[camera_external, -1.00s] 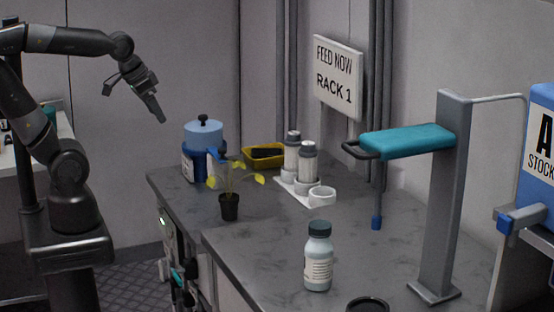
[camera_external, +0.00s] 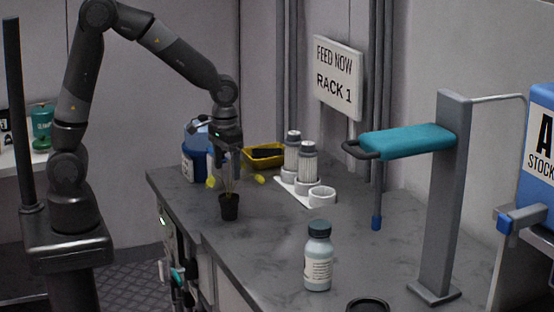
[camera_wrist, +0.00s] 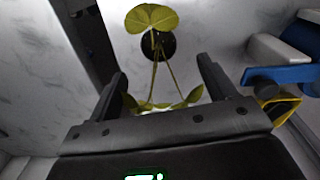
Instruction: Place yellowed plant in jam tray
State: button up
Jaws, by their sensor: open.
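The potted plant with yellowed leaves stands upright on the grey counter; its small black pot (camera_external: 229,208) shows below my gripper (camera_external: 228,174). My gripper is open and points down over the plant, its fingers around the upper stems and leaves. In the wrist view the stems run between the fingers (camera_wrist: 162,85), a yellow-green leaf (camera_wrist: 151,18) lies beyond them, and the dark pot (camera_wrist: 165,47) is below. Other leaves are partly hidden by my gripper. A yellow tray (camera_external: 276,166) with a dark inside sits behind the plant to the right; no label on it is readable.
A blue container (camera_external: 190,166) stands close behind my gripper, partly hidden. A white rack (camera_external: 293,192) with two capped tubes is right of the plant. A capped bottle (camera_external: 318,262) stands in front. The counter (camera_external: 265,235) between them is clear.

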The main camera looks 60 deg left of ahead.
aim_at(228, 197)
jog(key=shift+w+d+f, duration=0.15)
jog(key=shift+f, duration=0.25)
jog(key=shift+w+d+f, duration=0.1)
jog(key=shift+d+f, duration=0.05)
jog(key=shift+f, duration=0.25)
jog(key=f, duration=1)
jog(key=shift+s+a+f, duration=0.15)
jog(key=shift+s+f, duration=0.05)
jog(key=shift+c, duration=0.5)
jog(key=c, duration=1.1)
